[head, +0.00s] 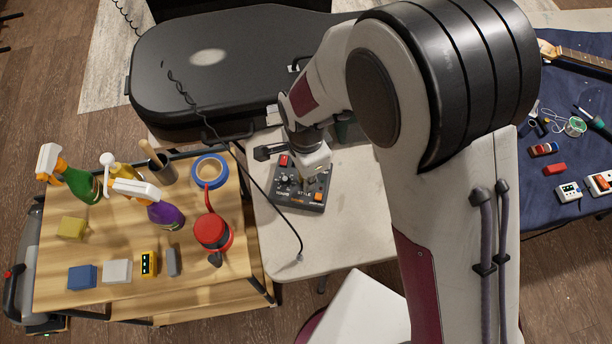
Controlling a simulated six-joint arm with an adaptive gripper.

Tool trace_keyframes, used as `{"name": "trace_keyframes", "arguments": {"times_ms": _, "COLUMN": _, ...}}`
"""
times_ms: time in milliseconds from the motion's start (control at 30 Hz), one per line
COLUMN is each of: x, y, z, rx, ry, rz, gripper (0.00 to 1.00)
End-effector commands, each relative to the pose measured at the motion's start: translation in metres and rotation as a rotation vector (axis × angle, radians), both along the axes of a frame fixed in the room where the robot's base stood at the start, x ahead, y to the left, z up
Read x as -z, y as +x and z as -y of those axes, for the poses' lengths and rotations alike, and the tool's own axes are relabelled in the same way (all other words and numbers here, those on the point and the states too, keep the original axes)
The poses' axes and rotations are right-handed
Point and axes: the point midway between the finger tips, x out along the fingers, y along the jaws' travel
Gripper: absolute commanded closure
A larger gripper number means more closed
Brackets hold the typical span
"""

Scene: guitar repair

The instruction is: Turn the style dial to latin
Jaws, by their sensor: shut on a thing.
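A dark box (288,200) with knobs, a red button, an orange button and a "STYLE" label lies on the pale table. My gripper (311,178) points down at the box's right half, just above the "STYLE" lettering. It is shut on the style dial, which the fingers mostly hide. I cannot read the dial's pointer or any "latin" mark from here. Another knob (283,180) shows uncovered at the box's left.
A black guitar case (220,70) lies behind. A black cable (265,195) runs past the box's left side. The wooden cart (110,205) at left holds spray bottles, tape and a red container (212,232). The pale table (350,235) is clear in front of the box.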

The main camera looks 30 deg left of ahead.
Motion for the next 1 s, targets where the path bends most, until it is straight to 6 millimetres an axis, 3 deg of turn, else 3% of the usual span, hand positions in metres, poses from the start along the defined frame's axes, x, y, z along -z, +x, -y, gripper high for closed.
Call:
{"name": "trace_keyframes", "arguments": {"times_ms": 500, "x": -0.0006, "y": 0.0004, "z": -0.0005, "rx": 0.347, "ry": 0.002, "rz": 0.001, "gripper": 1.00}}
{"name": "trace_keyframes", "arguments": {"times_ms": 1000, "x": -0.0006, "y": 0.0004, "z": -0.0006, "rx": 0.417, "ry": 0.002, "rz": 0.001, "gripper": 1.00}}
